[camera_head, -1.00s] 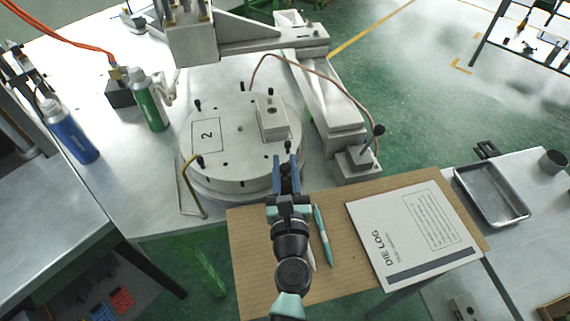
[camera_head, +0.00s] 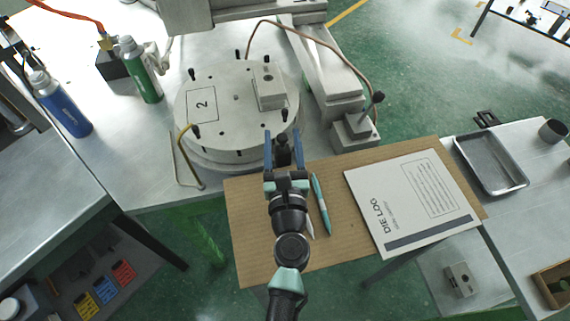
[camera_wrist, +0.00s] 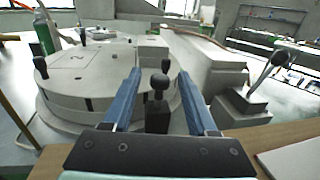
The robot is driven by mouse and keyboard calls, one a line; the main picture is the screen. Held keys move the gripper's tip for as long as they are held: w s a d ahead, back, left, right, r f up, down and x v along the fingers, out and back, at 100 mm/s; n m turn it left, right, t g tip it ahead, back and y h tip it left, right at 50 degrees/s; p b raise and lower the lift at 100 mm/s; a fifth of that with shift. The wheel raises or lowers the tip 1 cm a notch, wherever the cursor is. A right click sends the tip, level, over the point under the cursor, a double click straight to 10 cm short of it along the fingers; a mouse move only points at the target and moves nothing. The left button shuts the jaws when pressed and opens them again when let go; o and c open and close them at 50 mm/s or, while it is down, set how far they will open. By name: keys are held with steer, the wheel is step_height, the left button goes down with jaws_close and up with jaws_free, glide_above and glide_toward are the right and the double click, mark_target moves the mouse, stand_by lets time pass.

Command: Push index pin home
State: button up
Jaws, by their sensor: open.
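The index pin appears to be the black ball-topped knob (camera_wrist: 158,84) on a dark block at the front edge of the round turntable (camera_wrist: 100,99). The turntable (camera_head: 240,150) is pale and carries a "2" label. My gripper (camera_head: 282,131) is open, its two blue fingers spread on either side of the knob (camera_head: 283,140). In the wrist view the knob stands upright between the fingers (camera_wrist: 159,72), with a gap on each side. Its lower block is partly hidden by my gripper's body. How deep the pin sits cannot be seen.
Several black pegs and a pale block (camera_head: 268,88) stand on the turntable. A lever unit (camera_head: 354,131) is to its right, a bent metal rod (camera_head: 184,170) at its left. A cardboard sheet (camera_head: 248,240) with a die log (camera_head: 412,205) and a pen (camera_head: 320,205) lies in front.

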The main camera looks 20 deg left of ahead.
steer(key=b+v, duration=0.1)
steer(key=v, duration=0.9)
steer(key=shift+s+d+f+b, duration=0.1)
steer(key=shift+s+d+b, duration=0.05)
steer(key=shift+s+b, duration=0.2)
steer(key=shift+s+d, duration=0.3)
steer(key=shift+s, duration=0.25)
steer(key=w+d+r+n+t, duration=0.1)
steer(key=w+r+n, duration=0.2)
steer(key=r+n, duration=0.55)
steer(key=w+r+n+t, duration=0.25)
steer(key=r+n, duration=0.35)
steer(key=r, duration=0.5)
steer(key=w+d+r+n+t, duration=0.1)
steer(key=w+r+n, duration=0.2)
steer(key=r+n, duration=0.55)
steer(key=s+d+r+n+t+h, duration=0.2)
steer(key=s+r, duration=0.1)
steer(key=r, duration=0.5)
steer(key=s+d+r+n+t+h, duration=0.2)
steer(key=s+d+r+n+h, duration=0.1)
steer(key=r, duration=0.5)
steer(key=s+d+r+n+t+h, duration=0.2)
steer(key=s+d+r+n, duration=0.1)
steer(key=r, duration=0.5)
steer(key=shift+r+h, duration=0.25)
steer(key=shift+h, duration=0.05)
steer(key=shift+t, duration=0.25)
